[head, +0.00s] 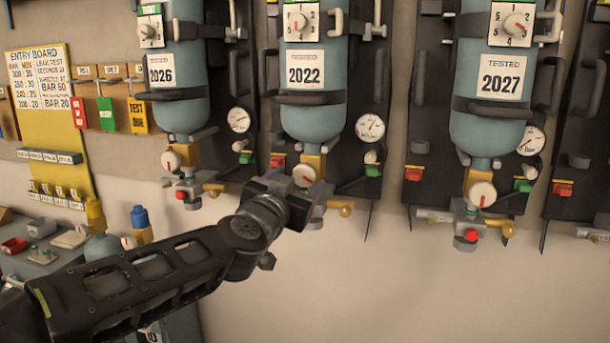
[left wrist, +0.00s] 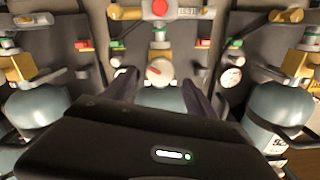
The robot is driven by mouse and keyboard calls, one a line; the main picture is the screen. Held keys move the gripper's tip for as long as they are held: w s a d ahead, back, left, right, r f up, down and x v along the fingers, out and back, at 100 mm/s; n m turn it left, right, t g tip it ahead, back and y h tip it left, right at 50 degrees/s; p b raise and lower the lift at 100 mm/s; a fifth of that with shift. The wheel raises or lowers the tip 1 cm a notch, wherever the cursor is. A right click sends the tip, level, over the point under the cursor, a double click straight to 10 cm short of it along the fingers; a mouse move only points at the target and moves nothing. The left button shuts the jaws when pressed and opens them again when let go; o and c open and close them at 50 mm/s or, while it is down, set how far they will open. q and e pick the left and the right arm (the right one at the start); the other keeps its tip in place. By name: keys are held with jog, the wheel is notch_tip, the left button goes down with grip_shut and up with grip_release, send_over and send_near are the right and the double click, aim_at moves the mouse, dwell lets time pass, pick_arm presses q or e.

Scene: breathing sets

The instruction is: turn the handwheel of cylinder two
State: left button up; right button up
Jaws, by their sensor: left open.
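The middle cylinder (head: 311,112) is blue-grey, hangs upright on a dark backplate and bears a plate reading 2022. Its pale round handwheel (head: 304,176) with a red mark sits below its neck; it also shows in the left wrist view (left wrist: 159,72). My left gripper (head: 302,190) is open in front of this handwheel. In the left wrist view my two fingers (left wrist: 158,90) stand one on each side of the handwheel, with gaps visible. I cannot tell whether they touch it. The gripper hides part of the valve below. My right gripper is not in view.
Cylinders marked 2026 (head: 180,95) and 2027 (head: 487,110) hang on either side, with similar handwheels. A pressure gauge (head: 370,127) is right of the middle neck. A yellow entry board (head: 38,90) and coloured tags are at left. The wall below right is bare.

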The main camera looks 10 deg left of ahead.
aim_at(303, 175)
pick_arm(q)
jog(key=w, duration=0.5)
jog(key=shift+w+d, duration=0.1)
jog(key=shift+d, duration=0.05)
jog(key=c, duration=1.4)
